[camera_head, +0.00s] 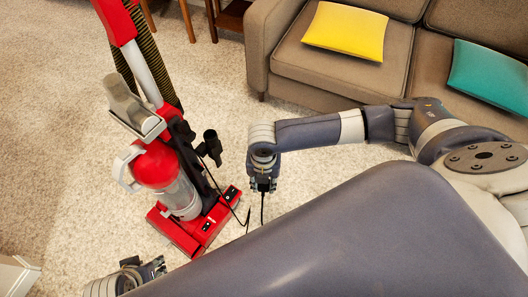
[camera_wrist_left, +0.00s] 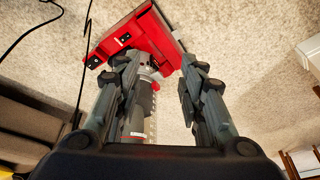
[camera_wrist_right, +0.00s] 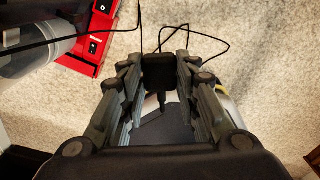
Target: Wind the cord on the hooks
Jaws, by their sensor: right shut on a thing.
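A red upright vacuum cleaner (camera_head: 155,165) stands on the carpet, left of centre in the head view. Its black cord (camera_head: 237,215) runs from its right side, dips near the floor and rises to my right gripper (camera_head: 263,186). In the right wrist view my right gripper is shut on the black plug (camera_wrist_right: 159,72), with the cord (camera_wrist_right: 205,40) looping beyond it. The plug is held apart from the vacuum, to its right. My left gripper (camera_wrist_left: 157,85) is open and empty, with the vacuum's red base (camera_wrist_left: 135,40) beyond its fingers.
A brown sofa (camera_head: 285,65) with a yellow cushion (camera_head: 346,30) and a teal cushion (camera_head: 488,77) stands at the back right. Wooden furniture legs (camera_head: 187,20) show behind the vacuum. A pale object (camera_head: 17,275) is at the lower left.

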